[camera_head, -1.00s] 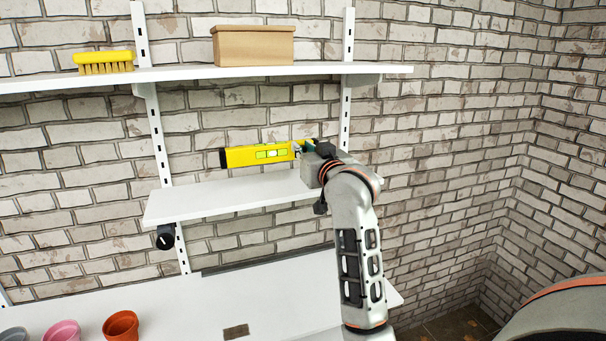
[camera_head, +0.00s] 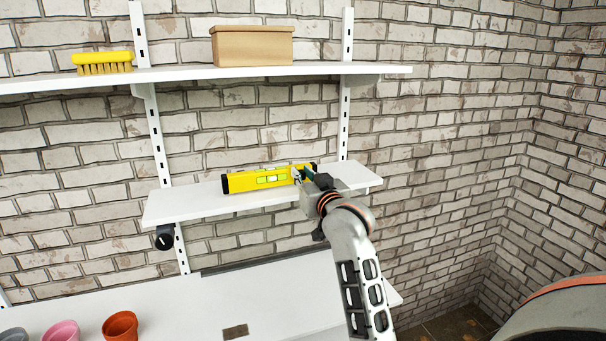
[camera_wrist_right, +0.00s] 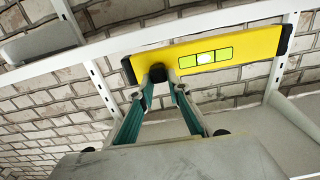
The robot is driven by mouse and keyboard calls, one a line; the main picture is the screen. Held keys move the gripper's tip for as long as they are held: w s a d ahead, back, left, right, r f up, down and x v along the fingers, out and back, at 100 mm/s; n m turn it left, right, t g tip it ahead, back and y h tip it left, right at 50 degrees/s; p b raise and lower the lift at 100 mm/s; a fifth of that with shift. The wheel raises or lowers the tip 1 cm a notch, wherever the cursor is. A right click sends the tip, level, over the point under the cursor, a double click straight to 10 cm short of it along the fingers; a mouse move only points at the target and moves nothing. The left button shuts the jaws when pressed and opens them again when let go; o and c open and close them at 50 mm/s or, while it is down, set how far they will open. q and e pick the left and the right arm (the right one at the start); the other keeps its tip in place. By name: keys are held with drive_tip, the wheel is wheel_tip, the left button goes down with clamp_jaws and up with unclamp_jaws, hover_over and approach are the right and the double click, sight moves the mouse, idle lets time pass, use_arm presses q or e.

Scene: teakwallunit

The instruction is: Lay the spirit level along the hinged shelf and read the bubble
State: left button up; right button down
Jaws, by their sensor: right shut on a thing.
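The yellow spirit level (camera_head: 252,184) has black end caps and runs lengthwise above the small white middle shelf (camera_head: 180,207). Its left end tilts slightly down in the head view. I cannot tell whether it touches the shelf. My right gripper (camera_head: 299,175) is shut on the level, right of its vial window. In the right wrist view the gripper (camera_wrist_right: 168,80) holds the level (camera_wrist_right: 258,42) near one end. That view shows a green window with a bright middle; the bubble's exact place is too small to read. My left gripper is not in view.
A long upper shelf (camera_head: 190,74) carries a yellow brush (camera_head: 103,60) and a brown box (camera_head: 252,48). A black knob (camera_head: 166,238) sits under the middle shelf's left end. Below, a white worktop (camera_head: 200,305) holds an orange pot (camera_head: 121,326), a pink pot (camera_head: 62,331) and a small brown patch (camera_head: 235,332).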

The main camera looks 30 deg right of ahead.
drive_tip(key=shift+f, duration=0.4)
drive_tip(key=c, duration=1.9)
unclamp_jaws()
